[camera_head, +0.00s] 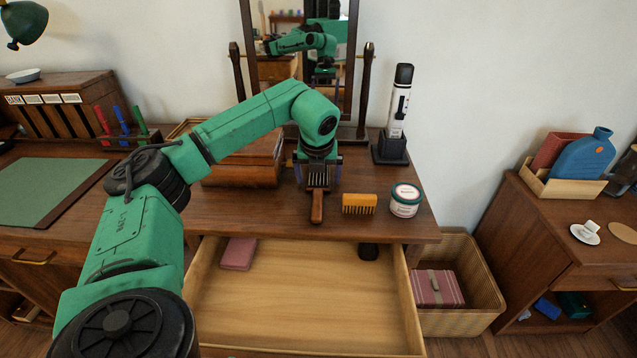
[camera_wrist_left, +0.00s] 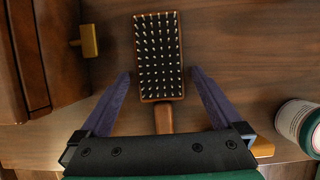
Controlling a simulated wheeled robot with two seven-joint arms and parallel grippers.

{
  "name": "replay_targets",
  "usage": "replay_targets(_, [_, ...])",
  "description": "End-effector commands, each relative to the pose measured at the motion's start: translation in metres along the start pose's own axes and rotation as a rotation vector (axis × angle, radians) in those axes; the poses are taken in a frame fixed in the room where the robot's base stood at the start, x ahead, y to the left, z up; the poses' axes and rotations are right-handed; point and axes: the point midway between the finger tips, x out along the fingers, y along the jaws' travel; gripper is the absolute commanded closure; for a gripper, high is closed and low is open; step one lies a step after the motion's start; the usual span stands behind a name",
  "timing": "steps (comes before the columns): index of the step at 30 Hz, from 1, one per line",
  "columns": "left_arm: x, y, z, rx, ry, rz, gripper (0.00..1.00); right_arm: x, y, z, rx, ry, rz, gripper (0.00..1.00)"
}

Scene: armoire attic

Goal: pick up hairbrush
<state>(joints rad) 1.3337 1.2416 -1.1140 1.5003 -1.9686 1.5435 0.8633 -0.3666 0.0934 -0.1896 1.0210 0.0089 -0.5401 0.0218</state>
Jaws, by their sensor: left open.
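The hairbrush (camera_head: 317,203) lies on the dresser top near its front edge, its wooden handle toward me. In the left wrist view the hairbrush (camera_wrist_left: 158,58) lies bristles up, its head between and beyond the two fingertips. My left gripper (camera_head: 318,172) is open and points down over the brush head. In the left wrist view the left gripper (camera_wrist_left: 160,75) has a finger on each side of the brush, apart from it. Part of the handle is hidden by the gripper body in the left wrist view. My right gripper is not in view.
A yellow comb (camera_head: 359,204) and a round jar (camera_head: 405,200) stand right of the brush. A wooden box (camera_head: 243,168) is to its left. A mirror (camera_head: 345,75) stands behind. The drawer (camera_head: 300,295) below is open. A white device in a black stand (camera_head: 390,149) is at the back right.

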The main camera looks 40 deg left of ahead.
Motion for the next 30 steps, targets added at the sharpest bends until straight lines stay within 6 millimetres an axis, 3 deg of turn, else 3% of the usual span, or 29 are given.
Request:
replay_targets(4, [-0.001,0.000,0.000,0.000,0.000,-0.001,0.04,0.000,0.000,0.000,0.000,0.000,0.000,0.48])
replay_targets(10, [-0.001,0.000,0.000,0.000,0.000,0.000,0.80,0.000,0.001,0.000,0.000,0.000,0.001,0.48])
replay_targets(18, [-0.003,0.000,0.001,0.000,0.000,-0.001,0.82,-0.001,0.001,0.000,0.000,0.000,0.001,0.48])
replay_targets(23, [-0.018,-0.001,0.008,-0.001,-0.002,-0.002,0.82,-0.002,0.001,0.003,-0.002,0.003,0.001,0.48])
replay_targets(26, [-0.040,-0.001,0.017,-0.002,-0.004,-0.004,0.82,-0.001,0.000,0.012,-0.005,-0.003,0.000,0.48])
replay_targets(30, [-0.088,-0.002,0.036,-0.002,-0.004,-0.007,0.82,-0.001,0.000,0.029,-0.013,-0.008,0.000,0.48])
